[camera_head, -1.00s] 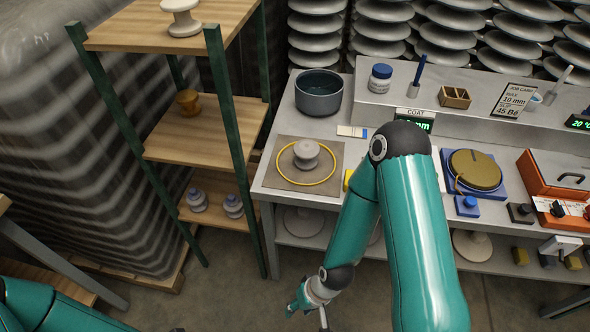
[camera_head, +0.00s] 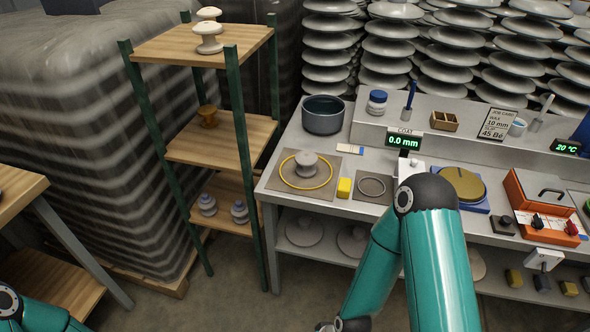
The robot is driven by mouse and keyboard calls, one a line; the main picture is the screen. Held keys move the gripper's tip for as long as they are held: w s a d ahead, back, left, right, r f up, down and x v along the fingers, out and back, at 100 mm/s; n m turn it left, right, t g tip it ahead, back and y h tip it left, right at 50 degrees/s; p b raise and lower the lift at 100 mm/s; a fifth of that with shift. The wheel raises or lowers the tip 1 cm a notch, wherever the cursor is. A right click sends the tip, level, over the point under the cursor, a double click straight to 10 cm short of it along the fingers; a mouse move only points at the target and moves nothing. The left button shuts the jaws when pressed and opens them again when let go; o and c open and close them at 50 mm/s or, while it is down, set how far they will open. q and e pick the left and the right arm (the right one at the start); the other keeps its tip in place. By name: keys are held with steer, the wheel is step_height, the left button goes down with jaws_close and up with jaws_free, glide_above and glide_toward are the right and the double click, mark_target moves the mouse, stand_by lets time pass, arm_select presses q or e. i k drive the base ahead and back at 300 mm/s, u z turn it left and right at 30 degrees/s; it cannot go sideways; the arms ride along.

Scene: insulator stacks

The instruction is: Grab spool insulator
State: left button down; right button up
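A grey spool-shaped insulator (camera_head: 307,164) stands upright on a brown mat (camera_head: 279,187) at the left end of the workbench, inside a yellow ring. Two pale spool-shaped pieces, one behind the other, stand on the top shelf of the rack; the nearer white one (camera_head: 208,38) is clearest. A brown spool-shaped piece (camera_head: 208,117) stands on the middle shelf. I cannot tell which of these the task names. My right arm reaches down in front of the bench and its gripper is below the picture's edge. My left arm shows only at the lower left corner, its gripper out of view.
The wooden rack (camera_head: 243,130) with green posts stands left of the workbench (camera_head: 340,197).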

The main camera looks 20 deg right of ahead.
mark_target(306, 160)
steer(key=z, duration=0.15)
steer(key=i, duration=0.9)
steer(key=u, duration=0.1)
